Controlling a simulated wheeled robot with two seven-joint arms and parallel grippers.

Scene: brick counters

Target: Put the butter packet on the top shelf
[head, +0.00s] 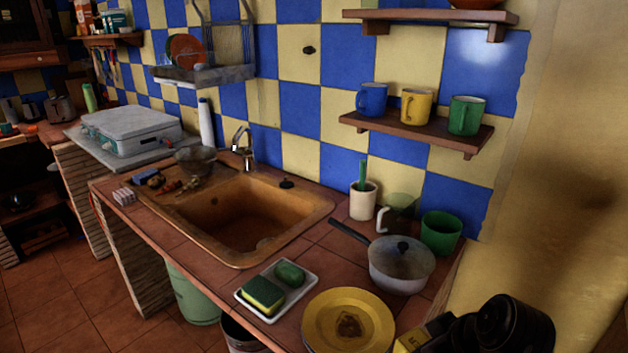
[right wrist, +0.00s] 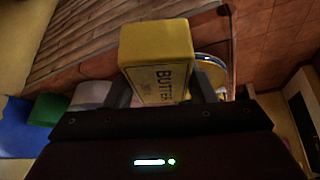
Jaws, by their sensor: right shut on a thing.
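The butter packet (head: 424,334) is a yellow block with dark lettering. It shows at the bottom edge of the head view, partly cut off. It also stands out clearly in the right wrist view (right wrist: 157,50), between the two fingers. My right gripper (right wrist: 160,92) is shut on it, low at the counter's right end, near the yellow plate. The top shelf (head: 420,17) is a wooden board high on the tiled wall at the upper right. An orange-brown dish sits on it, cut off by the picture's edge. My left gripper is not in view.
A lower shelf (head: 418,131) holds a blue, a yellow and a green mug. On the counter are a yellow plate (head: 348,322), a lidded pan (head: 402,268), a green cup (head: 441,233), a sponge dish (head: 277,291) and a sink (head: 240,218). A plaster wall (head: 570,180) bounds the right.

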